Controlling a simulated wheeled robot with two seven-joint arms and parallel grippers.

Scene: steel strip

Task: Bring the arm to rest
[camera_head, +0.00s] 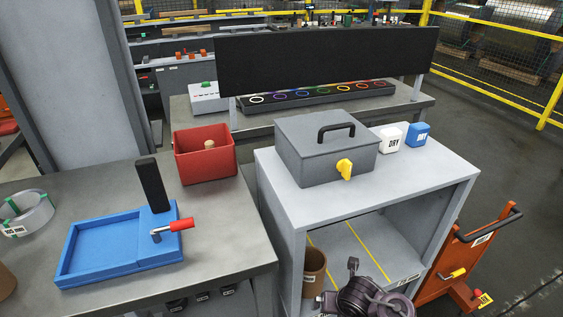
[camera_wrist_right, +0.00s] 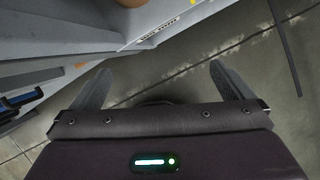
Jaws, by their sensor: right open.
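My right gripper shows in the right wrist view (camera_wrist_right: 160,88) with its two dark fingers spread wide and nothing between them. Below the fingers there I see grey floor, with the edge of a grey cabinet at upper left. In the head view a dark part of my right arm (camera_head: 368,298) shows at the bottom, in front of the open grey cabinet (camera_head: 290,200); the fingers cannot be made out there. My left gripper is in neither view.
A grey lidded box (camera_head: 310,155) with a yellow knob, a white block (camera_head: 390,141) and a blue block (camera_head: 418,135) stand on the cabinet. A blue tray fixture (camera_head: 100,250) and a red bin (camera_head: 205,165) are on the left table. An orange cart (camera_head: 450,255) stands at right.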

